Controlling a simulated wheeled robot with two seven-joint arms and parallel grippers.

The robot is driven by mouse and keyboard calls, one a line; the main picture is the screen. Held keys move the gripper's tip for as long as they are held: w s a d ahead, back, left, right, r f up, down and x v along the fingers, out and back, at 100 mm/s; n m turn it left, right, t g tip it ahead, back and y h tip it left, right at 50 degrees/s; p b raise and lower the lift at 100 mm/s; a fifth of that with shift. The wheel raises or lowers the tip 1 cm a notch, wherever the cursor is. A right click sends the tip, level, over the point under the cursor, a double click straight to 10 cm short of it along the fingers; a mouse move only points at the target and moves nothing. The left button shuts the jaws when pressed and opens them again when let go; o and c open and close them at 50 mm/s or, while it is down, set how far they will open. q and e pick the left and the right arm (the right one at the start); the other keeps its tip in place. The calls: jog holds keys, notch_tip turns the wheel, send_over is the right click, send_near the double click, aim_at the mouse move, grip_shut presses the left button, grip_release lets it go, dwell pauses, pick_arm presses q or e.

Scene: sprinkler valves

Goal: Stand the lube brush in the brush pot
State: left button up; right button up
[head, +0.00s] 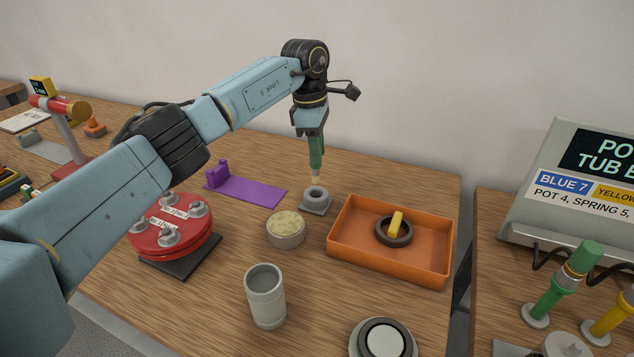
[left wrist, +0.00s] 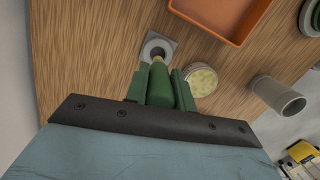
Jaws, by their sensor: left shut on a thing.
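The lube brush (head: 316,153) has a green handle and a pale tip, and it hangs nearly upright, tip down. My left gripper (head: 311,125) is shut on its handle; the grip also shows in the left wrist view (left wrist: 160,88). The tip is right at or just above a small grey ring-shaped holder (head: 317,203) on a square foot. That holder also shows in the left wrist view (left wrist: 157,46), just beyond the tip. A taller, empty-looking grey cup (head: 266,300) stands nearer the front. I cannot tell which of the two is the brush pot. My right gripper is out of view.
A round tub of pale grease (head: 286,231) stands between the holder and the cup. An orange tray (head: 436,267) with a dark ring and yellow piece lies to the right. A red flange (head: 165,240) and purple bracket (head: 245,191) lie left. A gap separates the right table.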

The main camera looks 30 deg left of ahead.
aim_at(317, 174)
pick_arm(q)
notch_tip(317, 174, down, 6)
jog(key=shift+r, duration=0.1)
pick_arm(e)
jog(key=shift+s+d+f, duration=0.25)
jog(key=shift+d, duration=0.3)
pick_arm(q)
jog(key=shift+f, duration=0.2)
jog(key=o, duration=1)
jog(key=shift+r, duration=0.1)
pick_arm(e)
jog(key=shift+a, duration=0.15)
